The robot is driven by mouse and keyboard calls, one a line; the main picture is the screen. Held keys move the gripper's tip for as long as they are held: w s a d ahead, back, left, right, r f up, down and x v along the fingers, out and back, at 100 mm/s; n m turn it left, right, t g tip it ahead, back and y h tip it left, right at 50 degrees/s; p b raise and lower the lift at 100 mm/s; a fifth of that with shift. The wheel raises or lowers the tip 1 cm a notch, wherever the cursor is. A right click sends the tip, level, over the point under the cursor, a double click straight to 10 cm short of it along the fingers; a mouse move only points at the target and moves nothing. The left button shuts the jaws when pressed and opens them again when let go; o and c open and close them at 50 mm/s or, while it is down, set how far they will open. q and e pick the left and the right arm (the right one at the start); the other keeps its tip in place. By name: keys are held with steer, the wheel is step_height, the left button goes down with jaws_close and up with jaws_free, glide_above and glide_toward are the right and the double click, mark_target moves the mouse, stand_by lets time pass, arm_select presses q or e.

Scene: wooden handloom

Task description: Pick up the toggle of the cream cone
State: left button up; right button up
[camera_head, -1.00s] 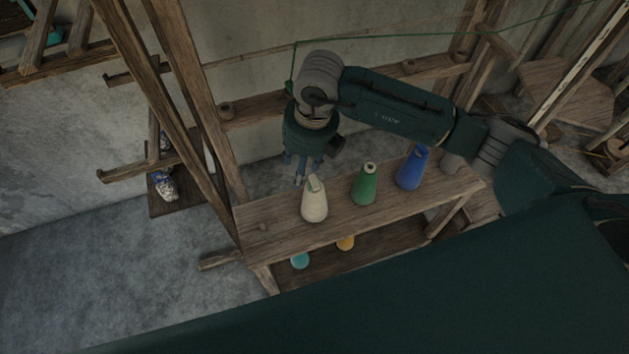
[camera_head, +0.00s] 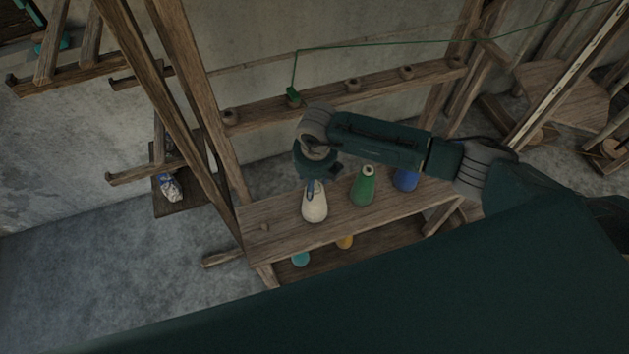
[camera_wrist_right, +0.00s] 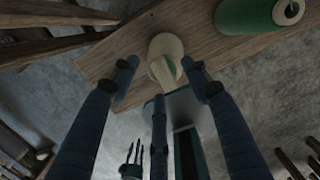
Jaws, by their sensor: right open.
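The cream cone (camera_head: 314,207) stands upright at the left of the wooden bench top. In the right wrist view the cone (camera_wrist_right: 166,45) carries a pale green-and-cream toggle (camera_wrist_right: 167,70) on its top. My right gripper (camera_head: 313,187) is just above the cone and hides the toggle in the head view. In the right wrist view this gripper (camera_wrist_right: 166,86) is open, with fingers on both sides of the toggle and a third finger below it, holding nothing. A small dark-fingered shape at the bottom of that view looks like my left gripper (camera_wrist_right: 131,158); its opening is unclear.
A green cone (camera_head: 363,188) and a blue cone (camera_head: 405,181), partly behind my right arm, stand to the right on the bench (camera_head: 275,225). Teal and yellow cones sit below. A green piece with green thread (camera_head: 293,97) sits on the pegged beam behind.

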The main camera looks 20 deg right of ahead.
steer(key=shift+f, duration=0.1)
steer(key=c, duration=0.9)
step_height(320, 180, up, 20)
steer(key=b, duration=0.5)
